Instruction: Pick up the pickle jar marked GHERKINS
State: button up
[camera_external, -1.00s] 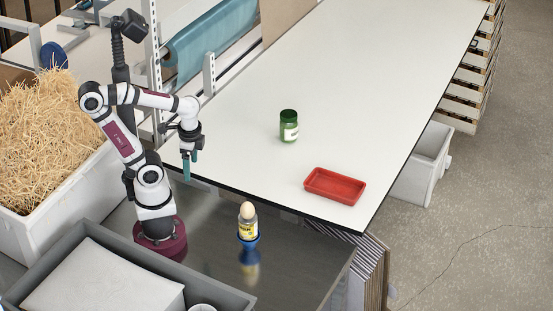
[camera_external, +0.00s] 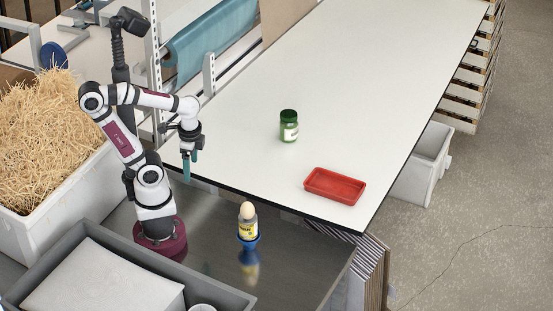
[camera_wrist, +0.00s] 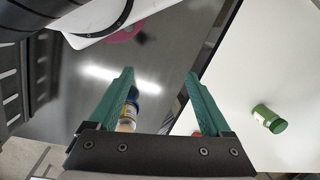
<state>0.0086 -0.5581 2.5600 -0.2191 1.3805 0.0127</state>
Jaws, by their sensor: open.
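A green jar with a green lid and a pale label (camera_external: 289,127) stands upright on the white tabletop; the label's print is too small to read. It also shows at the right in the wrist view (camera_wrist: 268,118). My gripper (camera_external: 189,168) has teal fingers and hangs pointing down near the left front edge of the white table, well to the left of the jar. In the wrist view the two fingers (camera_wrist: 160,82) are apart with nothing held between them.
A red tray (camera_external: 335,172) lies on the white table (camera_external: 340,70), in front and right of the jar. A straw-filled bin (camera_external: 45,232) stands left. Table around the jar is clear.

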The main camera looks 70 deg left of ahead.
aim_at(285, 131)
jog(key=shift+o, duration=0.3)
jog(key=shift+o, duration=1.1)
jog(key=w+a+r+m+y, duration=0.2)
jog(key=w+a+m+y, duration=0.6)
jog(key=a, duration=0.9)
jog(key=w+a+f+m+t, duration=0.1)
jog(key=w+f+m+t, duration=0.25)
jog(key=w, duration=0.45)
jog(key=w+a+f+m+t+y, duration=0.1)
jog(key=w+f+m+t, duration=0.1)
jog(key=w+f+m, duration=0.45)
jog(key=w+a+f+m+t, duration=0.1)
jog(key=w+f+m+t, duration=0.15)
jog(key=w, duration=0.65)
jog(key=shift+n+t, duration=0.25)
jog(key=shift+t, duration=0.05)
jog(key=x, duration=1)
jog(key=shift+s+d+f, duration=0.1)
jog(key=shift+d+f, duration=0.05)
jog(key=shift+f, duration=0.15)
jog(key=x, duration=0.5)
jog(key=shift+a+f, duration=0.15)
jog(key=shift+a, duration=0.1)
